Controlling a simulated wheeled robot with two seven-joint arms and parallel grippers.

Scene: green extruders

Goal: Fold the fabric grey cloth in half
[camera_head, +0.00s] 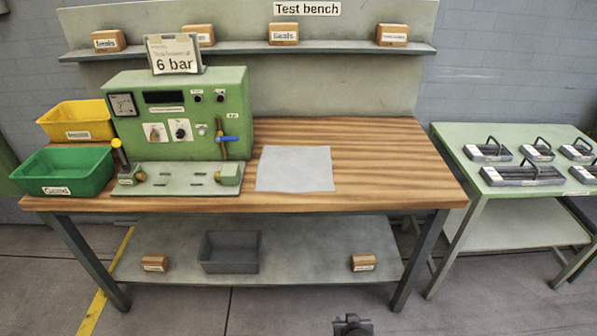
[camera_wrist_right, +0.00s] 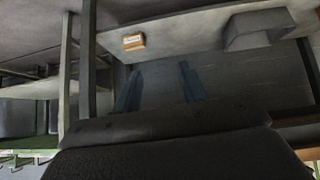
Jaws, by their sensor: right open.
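The grey cloth (camera_head: 295,168) lies flat and unfolded on the wooden bench top, right of the green test machine. It is roughly square with slightly uneven edges, and nothing lies on it. My right gripper (camera_wrist_right: 160,78) is open and empty in the right wrist view, its two fingers apart in front of the bench's lower level. A small dark part of it (camera_head: 352,326) shows at the bottom edge of the head view, well below and away from the cloth. My left gripper is not in view.
The green machine (camera_head: 185,115) with its "6 bar" sign stands left of the cloth. Green (camera_head: 65,170) and yellow (camera_head: 78,120) bins stand at the left. The bench top (camera_head: 400,165) right of the cloth is clear. A side table (camera_head: 480,180) holds handled metal parts.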

